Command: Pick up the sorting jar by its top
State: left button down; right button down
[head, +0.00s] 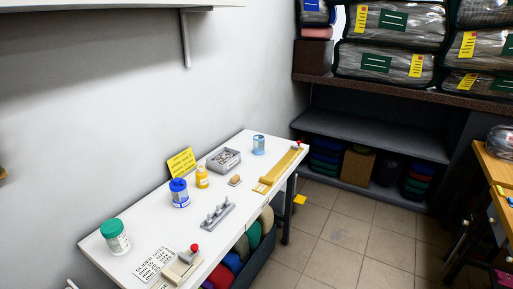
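Several jars stand upright on a white workbench (145,225) along the wall, and I cannot tell which one is the sorting jar. A white jar with a green lid (115,236) stands at the near left end. A jar with a blue lid (179,193) stands farther along, near the wall. A small light-blue jar (258,145) stands near the far end. All three stand apart from each other. Neither of my grippers shows in the head view, and nothing is seen touching the jars.
A yellow bottle (202,177), a yellow sign (182,163), a grey box (223,160), a grey fixture (217,213) and a red-knobbed block (184,265) share the bench. Bagged comforters (387,63) fill the far shelf. Tiled floor (335,235) is open right of the bench.

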aim_at(258, 139)
jog(key=u, duration=0.35)
jog(key=i+l+u, duration=0.1)
jog(key=l+u, duration=0.25)
jog(key=i+l+u, duration=0.1)
jog(key=u, duration=0.25)
jog(key=l+u, duration=0.7)
jog(key=l, duration=0.75)
jog(key=l+u, duration=0.1)
jog(key=l, duration=1)
jog(key=k, duration=0.05)
